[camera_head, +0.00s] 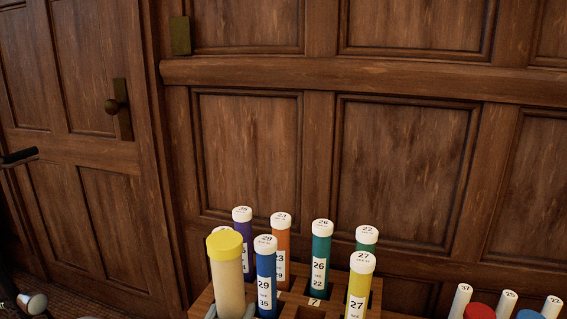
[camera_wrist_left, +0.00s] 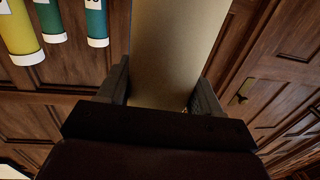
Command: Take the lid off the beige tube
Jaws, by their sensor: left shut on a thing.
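The beige tube (camera_head: 229,285) stands nearly upright at the front left of the tube group in the head view. Its wide yellow lid (camera_head: 225,245) is on its top end. My left gripper (camera_head: 230,311) is shut on the body of the beige tube, well below the lid; only its fingertips show at the bottom edge. In the left wrist view the beige tube (camera_wrist_left: 172,50) runs between the two fingers of the left gripper (camera_wrist_left: 165,88). The lid is out of that view. The tube's lower end is hidden in the head view. My right gripper is not in view.
A wooden rack (camera_head: 376,296) holds several white-capped tubes, including a blue tube (camera_head: 265,280) close beside the beige one and a yellow tube (camera_head: 358,292). More white-capped tubes (camera_head: 505,303) and a red round top (camera_head: 478,311) stand at right. Panelled wood wall lies behind.

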